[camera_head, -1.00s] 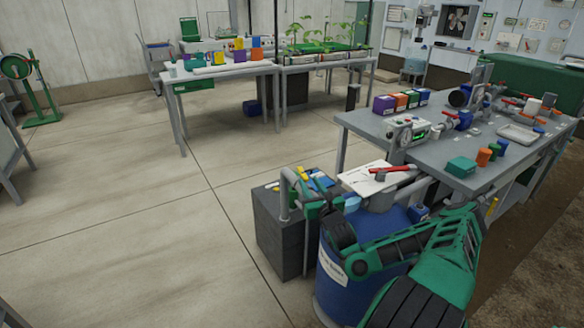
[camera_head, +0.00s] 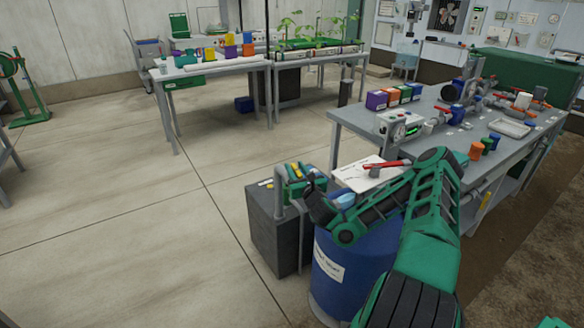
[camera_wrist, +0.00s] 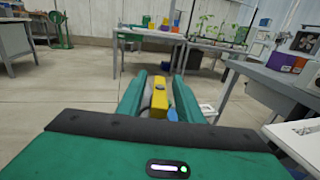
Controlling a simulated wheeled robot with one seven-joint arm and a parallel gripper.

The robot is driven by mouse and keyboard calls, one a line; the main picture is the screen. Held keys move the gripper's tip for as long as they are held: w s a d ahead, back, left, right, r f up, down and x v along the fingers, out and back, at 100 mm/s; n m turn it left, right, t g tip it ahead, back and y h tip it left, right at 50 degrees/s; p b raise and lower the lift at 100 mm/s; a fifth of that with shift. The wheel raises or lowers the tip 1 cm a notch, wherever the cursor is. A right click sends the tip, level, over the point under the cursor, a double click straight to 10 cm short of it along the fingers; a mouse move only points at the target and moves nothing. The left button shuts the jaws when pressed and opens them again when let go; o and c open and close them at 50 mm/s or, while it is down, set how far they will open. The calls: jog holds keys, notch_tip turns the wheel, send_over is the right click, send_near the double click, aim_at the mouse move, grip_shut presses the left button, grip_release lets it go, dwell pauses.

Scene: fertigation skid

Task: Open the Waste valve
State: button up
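A valve with a red lever (camera_head: 385,166) shows above the blue drum (camera_head: 335,285), beside a white board. The drum's white label (camera_head: 328,262) is too small to read. More red-handled valves (camera_head: 488,82) stand on the bench pipework. I cannot tell which one is the Waste valve. My gripper (camera_head: 298,182) is left of the drum, above the dark grey box and apart from the red lever. In the wrist view its two green fingers (camera_wrist: 158,92) are apart, with a yellow piece (camera_wrist: 157,104) showing between them. I see no clear grip on it.
A grey pipe (camera_head: 281,190) rises beside the dark grey box (camera_head: 270,235). The grey bench (camera_head: 350,118) on the right carries coloured boxes (camera_head: 393,97), a gauge unit and a tray (camera_head: 510,127). Open concrete floor lies to the left.

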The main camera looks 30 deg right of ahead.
jog(key=shift+x, duration=1.45)
jog(key=shift+c, duration=0.4)
grip_shut()
jog(key=shift+a+r+n+y, duration=0.15)
jog(key=shift+n+y, duration=0.35)
jog(key=shift+y, duration=0.3)
jog(key=shift+a+n+y, duration=0.2)
jog(key=shift+n+y, duration=0.35)
jog(key=shift+y, duration=0.3)
jog(key=shift+a+n+y, duration=0.15)
jog(key=shift+n+y, duration=0.4)
jog(key=shift+y, duration=0.3)
jog(key=shift+f, duration=0.2)
jog(key=shift+o, duration=0.4)
grip_release()
